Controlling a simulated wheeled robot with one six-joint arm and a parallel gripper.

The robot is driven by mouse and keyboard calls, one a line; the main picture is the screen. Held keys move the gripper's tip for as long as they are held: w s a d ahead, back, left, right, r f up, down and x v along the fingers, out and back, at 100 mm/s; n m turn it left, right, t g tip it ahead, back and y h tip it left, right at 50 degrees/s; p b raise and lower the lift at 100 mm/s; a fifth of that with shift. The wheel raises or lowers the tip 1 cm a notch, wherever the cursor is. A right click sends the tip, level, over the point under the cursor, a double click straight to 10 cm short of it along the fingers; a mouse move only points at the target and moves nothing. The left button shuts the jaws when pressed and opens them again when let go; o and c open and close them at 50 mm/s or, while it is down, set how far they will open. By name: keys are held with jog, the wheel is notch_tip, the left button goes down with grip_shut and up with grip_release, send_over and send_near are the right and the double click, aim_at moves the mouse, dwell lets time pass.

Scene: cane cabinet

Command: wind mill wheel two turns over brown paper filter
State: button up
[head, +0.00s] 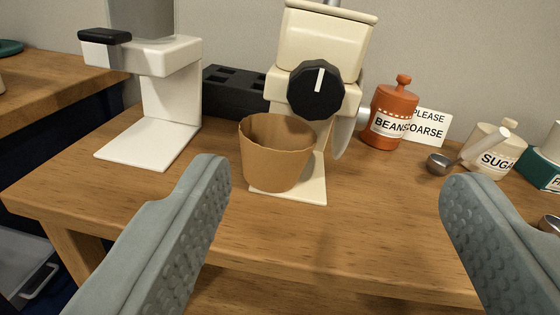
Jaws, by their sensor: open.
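The cream mill (315,45) stands toward the back of the wooden table. Its round black wheel (316,91) faces me, with a white mark pointing nearly straight up. The brown paper filter (277,155) stands upright on the mill's cream base plate (310,190), below the wheel and slightly left of it. Its inside is mostly hidden. My gripper (333,190) is open and empty. Its two grey fingers are spread wide in the foreground, left and right of the filter, and touch nothing that I can see.
A white stand (168,85) with a black handle is at left, a black slotted block (240,90) behind. At right are an orange BEANS jar (391,112), a coarse sign (430,125), a scoop (440,163), a sugar jar (492,150) and a green box (540,168). The table front is clear.

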aim_at(314, 95)
jog(key=shift+h, duration=0.3)
jog(key=w, duration=0.5)
jog(key=w+f, duration=0.1)
jog(key=w, duration=1)
jog(key=shift+w+d+f, duration=0.15)
jog(key=shift+w+f, duration=0.05)
jog(key=shift+f, duration=0.1)
jog(key=c, duration=1)
jog(key=shift+m, duration=0.3)
